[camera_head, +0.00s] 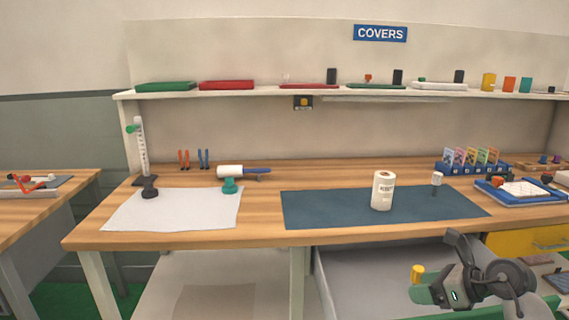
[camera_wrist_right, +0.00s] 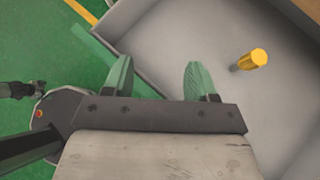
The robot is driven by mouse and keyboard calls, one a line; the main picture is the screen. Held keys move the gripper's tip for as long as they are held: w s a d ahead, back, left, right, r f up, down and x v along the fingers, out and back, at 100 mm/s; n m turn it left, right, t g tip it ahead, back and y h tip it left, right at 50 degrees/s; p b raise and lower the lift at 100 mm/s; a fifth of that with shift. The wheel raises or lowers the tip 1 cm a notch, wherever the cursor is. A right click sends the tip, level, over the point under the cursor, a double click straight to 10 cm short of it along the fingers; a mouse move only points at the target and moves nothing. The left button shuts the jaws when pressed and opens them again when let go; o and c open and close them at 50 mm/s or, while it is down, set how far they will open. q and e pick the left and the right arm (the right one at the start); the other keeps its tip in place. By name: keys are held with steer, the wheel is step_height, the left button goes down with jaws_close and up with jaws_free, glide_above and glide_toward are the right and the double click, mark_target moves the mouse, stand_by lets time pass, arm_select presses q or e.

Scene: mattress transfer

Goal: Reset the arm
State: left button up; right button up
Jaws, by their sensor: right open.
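My right gripper (camera_head: 424,293) is in the lower right of the head view, in front of the workbench and below its top, over an open grey drawer. In the right wrist view its two green fingers (camera_wrist_right: 160,78) are spread apart with nothing between them. A yellow cylindrical thing (camera_wrist_right: 252,60) is in the grey drawer (camera_wrist_right: 190,30), to the right of the fingers and apart from them; it also shows in the head view (camera_head: 417,273). My left gripper does not show in the head view.
A shelf with coloured covers runs above. Green floor (camera_wrist_right: 40,50) lies beside the drawer.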

steer(key=s+a+r+m+t+y, duration=0.45)
steer(key=a+m+t, duration=0.35)
steer(key=m+t, duration=0.2)
steer(key=s+d+f+m+g+h, duration=0.25)
steer(key=s+f+m+h, duration=0.45)
steer(key=m, duration=0.7)
steer(key=s+d+f+m+g+h, duration=0.1)
steer(key=s+d+f+m+h, duration=0.25)
steer(key=f+m+h, duration=0.75)
steer(key=s+a+f+m+g+y, duration=0.25)
steer(key=s+a+g, duration=0.2)
steer(key=s, duration=0.45)
steer(key=s+a+f+m+g+y, duration=0.2)
steer(key=s+a+m+g+y, duration=0.15)
steer(key=s+g, duration=0.35)
step_height(320, 180, down, 19)
steer(key=s+p, duration=0.2)
steer(key=p, duration=0.3)
steer(key=s+d+f+p, duration=0.2)
steer(key=s+f, duration=0.4)
steer(key=s, duration=0.2)
steer(key=s+d+f+g+p, duration=0.1)
steer(key=s+f+p, duration=0.1)
steer(key=s+f, duration=0.4)
steer(key=shift+s+d+f, duration=0.35)
steer(key=shift+s+f, duration=0.05)
steer(key=shift+s, duration=0.8)
